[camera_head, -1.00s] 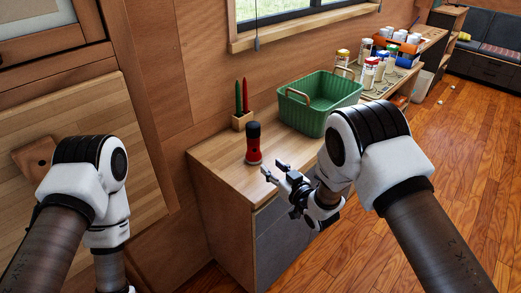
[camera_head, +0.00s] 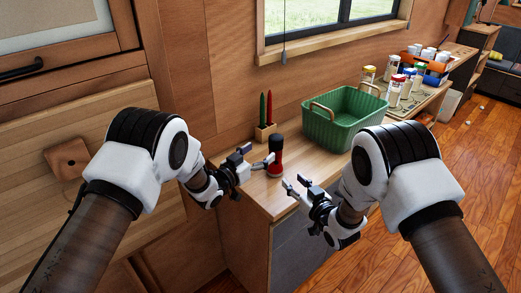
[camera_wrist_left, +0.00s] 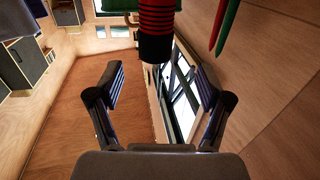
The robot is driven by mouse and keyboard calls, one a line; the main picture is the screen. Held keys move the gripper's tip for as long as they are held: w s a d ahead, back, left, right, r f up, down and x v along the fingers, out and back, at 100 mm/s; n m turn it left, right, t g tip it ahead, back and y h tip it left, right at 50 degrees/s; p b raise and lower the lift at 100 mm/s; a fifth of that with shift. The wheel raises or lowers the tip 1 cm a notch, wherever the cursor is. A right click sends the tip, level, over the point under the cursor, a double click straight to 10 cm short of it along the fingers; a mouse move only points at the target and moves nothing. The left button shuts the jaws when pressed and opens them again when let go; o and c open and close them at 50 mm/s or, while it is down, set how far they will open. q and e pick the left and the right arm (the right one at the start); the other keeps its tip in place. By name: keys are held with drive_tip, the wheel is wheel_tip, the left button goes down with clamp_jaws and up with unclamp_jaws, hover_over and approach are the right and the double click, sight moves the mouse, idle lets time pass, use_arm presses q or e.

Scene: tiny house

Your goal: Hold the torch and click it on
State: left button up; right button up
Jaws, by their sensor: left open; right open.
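The red torch with a black top (camera_head: 275,158) stands upright on the wooden counter (camera_head: 325,172). My left gripper (camera_head: 257,156) is open just left of the torch, its fingers pointing toward it. In the left wrist view the torch (camera_wrist_left: 157,18) shows at the top middle, its black end beyond the open fingers (camera_wrist_left: 160,78); nothing lies between them. My right gripper (camera_head: 297,184) is open and empty, in front of and to the right of the torch, near the counter's front edge. The torch's switch cannot be made out.
A wooden holder (camera_head: 265,133) with a red and a green pencil-like stick stands behind the torch. A green basket (camera_head: 335,130) stands to its right. Several jars (camera_head: 396,90) stand farther right. A window (camera_head: 330,20) is above.

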sight(272, 141)
use_arm(q)
drive_tip(key=shift+d+r, duration=0.45)
drive_tip(key=shift+r, duration=0.2)
drive_tip(key=shift+w+d+r, duration=0.15)
drive_tip(key=shift+w+r, duration=0.05)
drive_tip(key=shift+w, duration=0.1)
drive_tip(key=x, duration=0.7)
drive_tip(key=shift+f, duration=0.1)
drive_tip(key=c, duration=1.3)
use_arm(e)
clamp_jaws()
